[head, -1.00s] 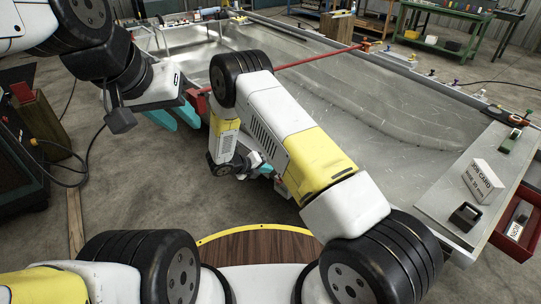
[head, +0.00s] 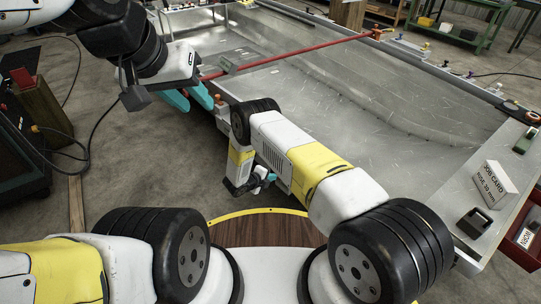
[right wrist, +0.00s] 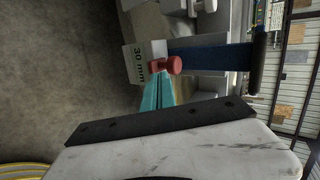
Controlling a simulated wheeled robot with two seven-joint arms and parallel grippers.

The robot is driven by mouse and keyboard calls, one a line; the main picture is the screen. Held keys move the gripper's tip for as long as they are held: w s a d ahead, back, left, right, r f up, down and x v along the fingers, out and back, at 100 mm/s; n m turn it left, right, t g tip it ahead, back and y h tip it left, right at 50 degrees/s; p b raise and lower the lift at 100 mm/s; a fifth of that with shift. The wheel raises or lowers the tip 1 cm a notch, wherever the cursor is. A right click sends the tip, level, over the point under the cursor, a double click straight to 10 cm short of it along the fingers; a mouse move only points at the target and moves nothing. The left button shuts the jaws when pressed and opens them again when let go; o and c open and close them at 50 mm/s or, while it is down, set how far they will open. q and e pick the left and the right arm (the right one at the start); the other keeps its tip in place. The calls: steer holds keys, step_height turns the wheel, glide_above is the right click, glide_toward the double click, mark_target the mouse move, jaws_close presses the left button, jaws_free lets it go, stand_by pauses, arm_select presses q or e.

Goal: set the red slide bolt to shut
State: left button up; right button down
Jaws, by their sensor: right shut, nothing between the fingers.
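In the right wrist view a red knob (right wrist: 165,65), which looks like part of the red slide bolt, sits at the tips of my right gripper (right wrist: 162,78). The teal fingers are shut together with nothing between them; whether they touch the knob I cannot tell. In the head view my right gripper (head: 264,181) is low beside the near edge of the hull, partly hidden by its own arm. The bolt cannot be made out there. My left gripper (head: 190,97) is at the upper left, its teal fingers apart and empty, near the hull's left corner.
A long red rod (head: 290,56) crosses the grey metal hull (head: 400,110). A white job card (head: 493,182) and a black block (head: 473,222) stand on its right rim. In the wrist view a 30 mm label (right wrist: 139,62) and a blue bar (right wrist: 210,55) lie by the knob.

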steer(key=shift+w+d, duration=1)
steer(key=shift+w, duration=0.15)
steer(key=shift+w+d, duration=1.3)
steer(key=shift+d, duration=0.2)
